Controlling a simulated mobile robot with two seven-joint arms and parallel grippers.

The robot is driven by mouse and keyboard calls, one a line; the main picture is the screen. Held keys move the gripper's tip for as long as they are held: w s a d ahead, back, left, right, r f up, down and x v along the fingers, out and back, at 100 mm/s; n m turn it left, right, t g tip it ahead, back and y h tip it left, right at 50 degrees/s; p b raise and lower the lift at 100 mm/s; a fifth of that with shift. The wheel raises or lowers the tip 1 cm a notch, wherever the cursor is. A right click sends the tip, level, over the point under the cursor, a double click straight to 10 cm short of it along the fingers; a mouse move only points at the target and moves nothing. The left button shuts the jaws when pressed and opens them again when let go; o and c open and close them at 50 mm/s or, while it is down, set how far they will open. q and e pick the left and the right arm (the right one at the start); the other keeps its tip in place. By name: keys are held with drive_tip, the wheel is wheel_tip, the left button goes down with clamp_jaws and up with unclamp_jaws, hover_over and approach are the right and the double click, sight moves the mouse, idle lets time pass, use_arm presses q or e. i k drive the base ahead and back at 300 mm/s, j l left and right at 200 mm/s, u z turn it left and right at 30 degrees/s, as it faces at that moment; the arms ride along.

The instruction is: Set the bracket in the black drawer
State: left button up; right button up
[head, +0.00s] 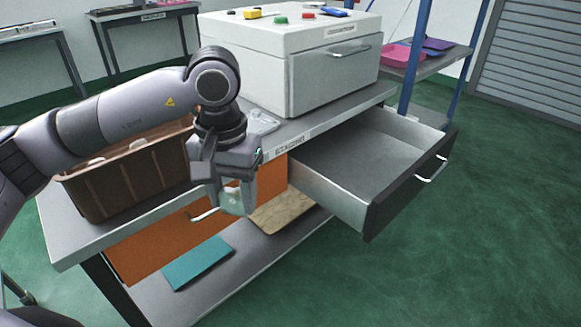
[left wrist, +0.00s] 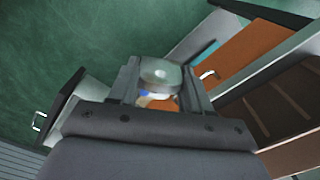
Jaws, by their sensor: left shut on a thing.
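My left gripper (head: 232,190) is shut on the bracket (head: 237,203), a small pale-grey metal casting, partly hidden by the fingers in the head view. In the left wrist view the bracket (left wrist: 160,74) shows as a rounded grey end between the two fingers. The gripper points down in front of the bench's edge, left of the black drawer (head: 408,189). That drawer is pulled open, with a black front, a grey inside that looks empty, and a silver handle. Part of it shows at the left of the left wrist view (left wrist: 66,98). My right gripper is not in view.
A brown bin (head: 125,178) with pale parts stands on the bench behind my left arm. A large white box (head: 325,70) stands behind the drawer. An orange drawer (head: 150,243) is below the bin. A teal item (head: 198,263) lies on the lower shelf.

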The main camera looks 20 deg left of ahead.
sight(353, 180)
drive_tip(key=i+l, duration=0.3)
drive_tip(key=i+l+z, duration=0.1)
drive_tip(key=i+l, duration=0.2)
drive_tip(key=i, duration=0.2)
drive_tip(key=i+l, duration=0.25)
drive_tip(key=i, duration=0.2)
drive_tip(key=z, duration=0.05)
